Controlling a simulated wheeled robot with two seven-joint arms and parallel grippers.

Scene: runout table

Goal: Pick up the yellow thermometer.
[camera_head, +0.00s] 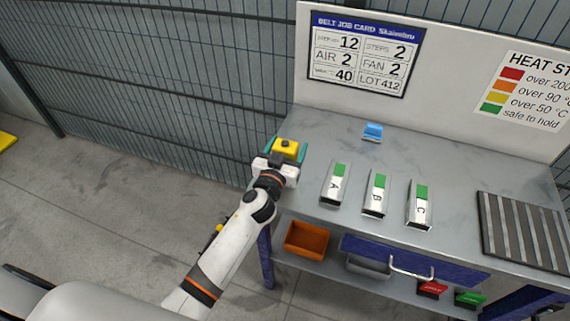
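The yellow thermometer (284,149) is a small yellow block with a dark spot on top, at the back left end of the grey table (330,239). My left gripper (286,153) reaches it from the front left, with its teal fingers on either side of the thermometer. The fingers stand about as far apart as the thermometer is wide. I cannot tell whether they press on it, nor whether it rests on the table or is just above it. The gripper's body hides its lower part. My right gripper is not in view.
Metal blocks A (334,186), B (376,195) and C (419,207) with green tops stand right of the gripper. A blue item (372,132) lies behind them, a ribbed dark plate (525,232) at right. An orange bin (306,239) sits on the lower shelf. A fence (160,80) stands behind.

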